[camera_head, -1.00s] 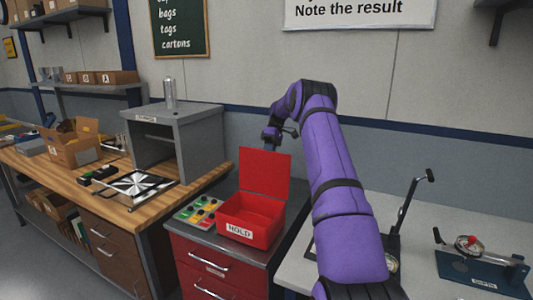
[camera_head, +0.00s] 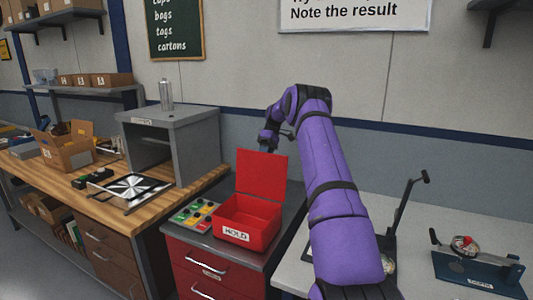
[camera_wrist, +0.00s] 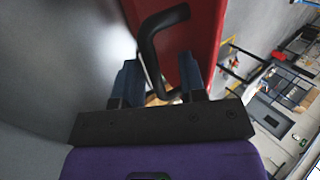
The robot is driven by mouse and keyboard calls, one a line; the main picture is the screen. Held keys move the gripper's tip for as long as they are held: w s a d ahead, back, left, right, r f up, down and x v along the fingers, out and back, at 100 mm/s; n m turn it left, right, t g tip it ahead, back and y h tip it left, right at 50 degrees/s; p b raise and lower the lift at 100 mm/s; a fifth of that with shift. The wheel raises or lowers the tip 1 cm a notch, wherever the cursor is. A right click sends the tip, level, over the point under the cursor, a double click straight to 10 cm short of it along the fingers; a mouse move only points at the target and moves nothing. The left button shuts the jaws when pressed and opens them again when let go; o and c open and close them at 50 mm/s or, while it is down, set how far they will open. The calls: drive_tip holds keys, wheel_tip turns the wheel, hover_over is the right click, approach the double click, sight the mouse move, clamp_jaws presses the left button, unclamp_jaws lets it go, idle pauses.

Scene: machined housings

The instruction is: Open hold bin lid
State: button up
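The red hold bin (camera_head: 247,228) sits on the grey top of a red drawer cabinet, with a white HOLD label on its front. Its lid (camera_head: 262,176) stands up, leaning slightly back, so the bin is open and its inside shows. My gripper is behind the lid's top edge in the head view, its fingers mostly hidden there. In the wrist view my gripper (camera_wrist: 160,76) has its two dark blue fingers apart, with a gap between them. The red lid (camera_wrist: 207,30) is close beside and beyond the fingers; contact cannot be told.
A panel of coloured buttons (camera_head: 194,214) lies left of the bin. A grey open-fronted box (camera_head: 180,118) with a metal cylinder (camera_head: 166,94) on top stands on the wooden bench behind left. A white table (camera_head: 300,270) with gauge stands is at right.

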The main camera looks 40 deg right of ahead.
drive_tip(key=v, duration=0.7)
drive_tip(key=shift+d, duration=0.1)
drive_tip(key=shift+c, duration=0.5)
